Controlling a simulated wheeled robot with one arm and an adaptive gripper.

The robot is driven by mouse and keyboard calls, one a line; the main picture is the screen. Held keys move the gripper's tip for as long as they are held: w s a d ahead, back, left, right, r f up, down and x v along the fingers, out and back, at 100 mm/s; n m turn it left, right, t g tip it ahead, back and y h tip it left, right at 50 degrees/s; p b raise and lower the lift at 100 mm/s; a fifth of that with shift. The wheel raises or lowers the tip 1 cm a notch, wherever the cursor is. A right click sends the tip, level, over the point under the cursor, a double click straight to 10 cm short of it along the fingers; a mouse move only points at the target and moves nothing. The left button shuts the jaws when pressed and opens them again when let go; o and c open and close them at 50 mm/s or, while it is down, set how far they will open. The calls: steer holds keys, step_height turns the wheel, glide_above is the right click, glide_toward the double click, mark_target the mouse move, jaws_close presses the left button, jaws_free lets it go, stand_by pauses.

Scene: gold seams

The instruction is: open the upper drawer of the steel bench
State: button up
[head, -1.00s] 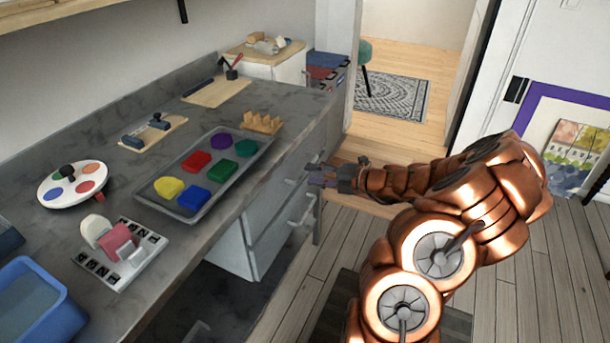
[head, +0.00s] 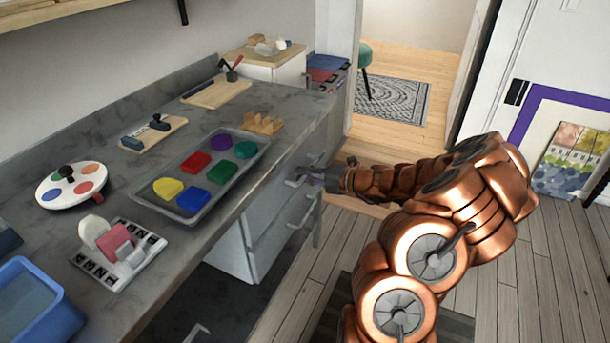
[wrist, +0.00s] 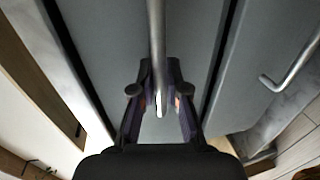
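The steel bench (head: 85,205) runs along the left of the head view, with grey drawer fronts under its top. The upper drawer (wrist: 190,30) fills the middle of the wrist view and looks closed. Its bar handle (wrist: 156,45) lies between my two fingers, with a gap showing on each side. My gripper (wrist: 160,100) is open around the handle and does not appear to grip it. In the head view my gripper (head: 311,177) is at the upper drawer's front, where its fingertips are hard to make out.
The lower drawer's handle (head: 303,215) is below; it also shows at the right of the wrist view (wrist: 292,68). A tray (head: 172,211) of coloured pieces sits on the bench top. A low wooden surface (head: 362,205) lies beneath my forearm. Wooden floor (head: 500,290) is open at right.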

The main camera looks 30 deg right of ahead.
jaws_close()
stand_by(0.3)
